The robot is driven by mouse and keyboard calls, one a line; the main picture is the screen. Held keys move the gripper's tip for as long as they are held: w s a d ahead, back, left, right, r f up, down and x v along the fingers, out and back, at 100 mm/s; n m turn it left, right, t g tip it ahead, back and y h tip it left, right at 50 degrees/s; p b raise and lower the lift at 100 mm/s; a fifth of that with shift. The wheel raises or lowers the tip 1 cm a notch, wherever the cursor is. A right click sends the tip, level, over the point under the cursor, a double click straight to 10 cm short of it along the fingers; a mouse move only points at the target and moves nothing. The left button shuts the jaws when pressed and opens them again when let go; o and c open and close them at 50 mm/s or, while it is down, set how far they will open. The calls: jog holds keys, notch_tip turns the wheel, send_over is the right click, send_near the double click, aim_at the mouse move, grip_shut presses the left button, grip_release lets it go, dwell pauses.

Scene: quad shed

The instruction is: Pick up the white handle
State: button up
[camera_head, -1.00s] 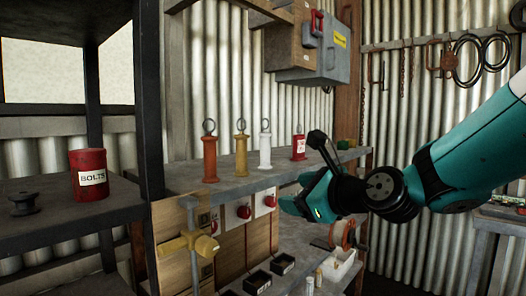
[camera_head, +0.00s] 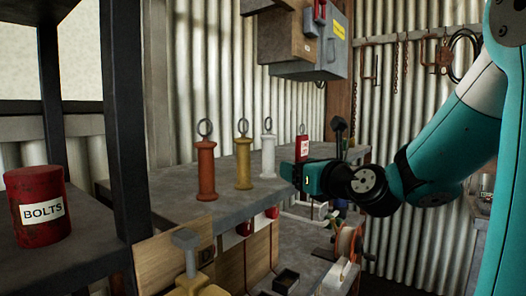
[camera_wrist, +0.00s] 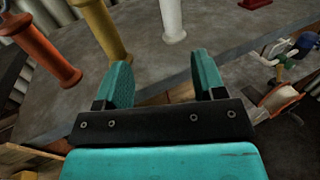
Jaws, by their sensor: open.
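The white handle (camera_head: 268,152) stands upright on the grey shelf (camera_head: 222,196), with a ring on its top. It is right of a yellow handle (camera_head: 243,163) and an orange handle (camera_head: 205,170). My gripper (camera_head: 290,172) is just right of the white handle in the head view, near the shelf's front edge. In the wrist view, my gripper (camera_wrist: 160,82) is open and empty. The white handle's lower part (camera_wrist: 173,20) shows beyond the fingertips, apart from them; its top is out of that view.
A red tag or handle (camera_head: 301,147) stands behind my gripper. Grey boxes (camera_head: 318,45) hang on the wall above the shelf. A red BOLTS can (camera_head: 38,205) sits on the left rack. The yellow and orange handles are close neighbours on the left.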

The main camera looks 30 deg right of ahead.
aim_at(271, 157)
jog(key=shift+h, duration=0.3)
jog(key=w+p, duration=0.3)
jog(key=p, duration=0.1)
jog(key=w+d+p, duration=0.1)
jog(key=w+p, duration=0.3)
jog(key=w+d+p, duration=0.1)
jog(key=w+p, duration=0.2)
jog(key=p, duration=0.2)
jog(key=shift+w, duration=0.2)
jog(key=w+p, duration=0.3)
jog(key=w, duration=0.1)
jog(key=shift+d+p, duration=0.15)
jog(key=shift+p, duration=0.2)
jog(key=shift+w+f, duration=0.2)
jog(key=shift+w, duration=0.4)
jog(key=c, duration=1)
